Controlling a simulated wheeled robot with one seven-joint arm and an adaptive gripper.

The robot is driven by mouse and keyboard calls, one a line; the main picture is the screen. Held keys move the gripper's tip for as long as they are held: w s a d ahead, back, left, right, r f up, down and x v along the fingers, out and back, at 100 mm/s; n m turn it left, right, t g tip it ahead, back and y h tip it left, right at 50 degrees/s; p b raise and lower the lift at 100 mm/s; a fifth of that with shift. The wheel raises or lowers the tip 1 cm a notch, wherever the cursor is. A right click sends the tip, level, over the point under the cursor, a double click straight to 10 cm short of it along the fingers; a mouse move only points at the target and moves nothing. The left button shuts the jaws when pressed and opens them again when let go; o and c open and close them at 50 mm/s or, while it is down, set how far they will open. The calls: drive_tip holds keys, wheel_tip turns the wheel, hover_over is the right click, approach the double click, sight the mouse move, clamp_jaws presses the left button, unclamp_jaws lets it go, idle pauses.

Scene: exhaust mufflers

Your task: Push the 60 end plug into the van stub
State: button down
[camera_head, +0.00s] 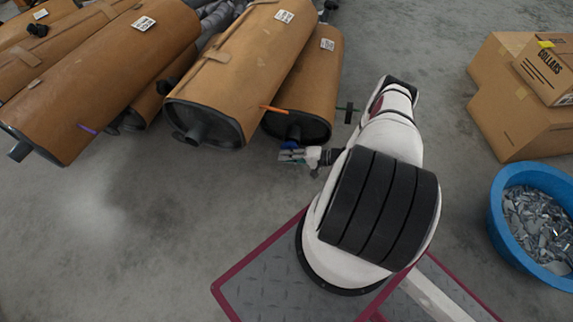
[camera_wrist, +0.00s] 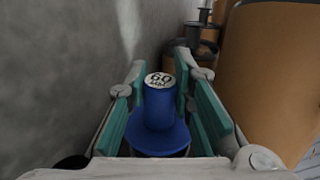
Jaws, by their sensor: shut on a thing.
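A blue plug with a white top marked 60 (camera_wrist: 160,100) stands between my gripper's teal finger pads in the wrist view, its wide flange toward the palm. My gripper (camera_wrist: 160,95) is shut on it. In the head view my gripper (camera_head: 292,156) is just in front of the black end of a brown-wrapped muffler (camera_head: 312,85), and a bit of the blue plug (camera_head: 289,145) shows there. The muffler's stub is mostly hidden or dark; I cannot tell if the plug touches it. No readable label tells me which stub is the van stub.
A larger wrapped muffler (camera_head: 240,70) with a black end stub (camera_head: 197,133) lies to the left, with more mufflers beyond. A cardboard collars box (camera_head: 549,72) and a blue tub (camera_head: 497,212) of metal scraps stand at right. The floor at lower left is clear.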

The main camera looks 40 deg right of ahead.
drive_tip(key=shift+w+d, duration=0.4)
drive_tip(key=shift+d, duration=0.15)
drive_tip(key=shift+w+d, duration=0.2)
drive_tip(key=shift+d, duration=0.15)
idle(2.1)
drive_tip(key=c, duration=1.3)
unclamp_jaws()
drive_tip(key=v, duration=1.2)
